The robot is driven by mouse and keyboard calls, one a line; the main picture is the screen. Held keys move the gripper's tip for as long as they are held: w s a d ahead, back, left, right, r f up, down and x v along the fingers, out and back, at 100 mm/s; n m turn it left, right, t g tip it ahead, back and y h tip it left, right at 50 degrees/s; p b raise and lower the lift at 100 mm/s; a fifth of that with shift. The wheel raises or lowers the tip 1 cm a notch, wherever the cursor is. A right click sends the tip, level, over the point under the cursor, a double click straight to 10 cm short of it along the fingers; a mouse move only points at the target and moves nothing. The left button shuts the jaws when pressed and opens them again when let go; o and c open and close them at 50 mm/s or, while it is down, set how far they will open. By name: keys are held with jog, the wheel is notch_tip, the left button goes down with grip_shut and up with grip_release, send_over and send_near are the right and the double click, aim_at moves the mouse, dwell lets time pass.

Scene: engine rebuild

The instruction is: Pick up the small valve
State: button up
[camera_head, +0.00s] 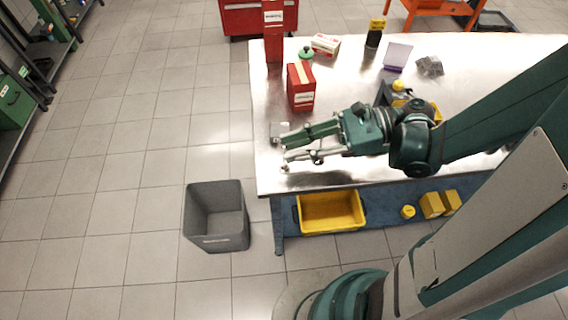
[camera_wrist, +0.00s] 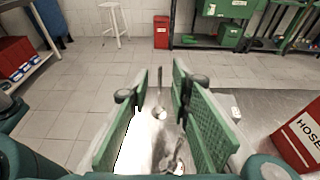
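My gripper (camera_head: 284,150) is open, pointing left low over the left end of the steel table (camera_head: 262,178). In the wrist view its two green padded fingers (camera_wrist: 160,85) stand apart with a clear gap. In that gap, beyond the fingers, shows a small metal piece with a thin stem and a round end (camera_wrist: 160,113), which looks like the small valve. It appears untouched. A second shiny metal shape (camera_wrist: 177,164) lies lower and nearer; I cannot tell what it is. In the head view the fingers make the valve hard to make out.
A small grey block (camera_head: 277,130) lies beside the fingers. A red box (camera_head: 301,87) stands behind the gripper, with a tall red box (camera_head: 273,32) farther back. A grey bin (camera_head: 215,217) stands on the floor left of the table. A yellow tray (camera_head: 331,212) sits on the lower shelf.

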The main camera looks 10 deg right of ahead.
aim_at(284, 167)
notch_tip(284, 167, down, 3)
jog(key=shift+r+b, duration=0.15)
jog(key=shift+b, duration=0.35)
jog(key=shift+b+x, duration=0.4)
jog(key=shift+x, duration=1.05)
jog(key=shift+c, duration=0.3)
grip_shut()
